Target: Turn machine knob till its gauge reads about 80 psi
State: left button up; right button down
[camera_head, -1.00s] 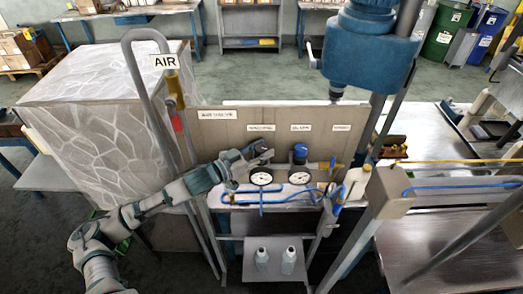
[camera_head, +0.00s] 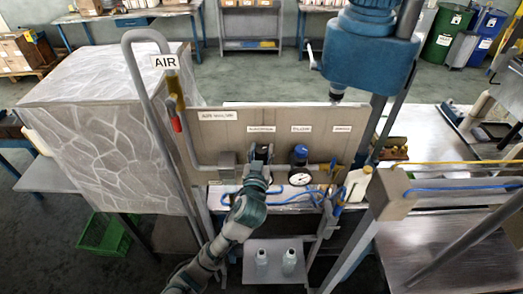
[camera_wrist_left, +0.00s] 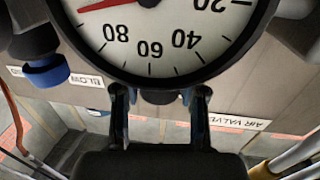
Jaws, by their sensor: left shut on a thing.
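My left gripper (camera_head: 261,152) is at the panel in the head view, its arm rising from below. In the left wrist view its two fingers (camera_wrist_left: 159,95) are shut on a dark knob (camera_wrist_left: 158,97), which is mostly hidden below the gauge. The gauge (camera_wrist_left: 150,65) fills the top of that view, upside down and cut off. Its red needle (camera_wrist_left: 100,5) points left, past the 80 mark on the higher side. My wrist hides this gauge in the head view. My right gripper is not in view.
A second gauge (camera_head: 300,179) with a blue knob (camera_head: 300,152) is just to the right. Blue hoses run below the panel (camera_head: 330,118). Two bottles stand on the lower shelf (camera_head: 275,248). A blue machine head (camera_head: 368,50) hangs at the right.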

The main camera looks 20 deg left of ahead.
pick_arm(q)
jog(key=shift+n+g+y+b, duration=0.65)
jog(key=shift+n+y, duration=0.95)
jog(key=shift+y, duration=0.8)
jog(key=o, duration=0.9)
jog(key=shift+w, duration=0.15)
jog(key=shift+d, duration=0.1)
jog(key=v, duration=1.2)
jog(key=shift+w+d, duration=0.1)
jog(key=shift+d, duration=0.15)
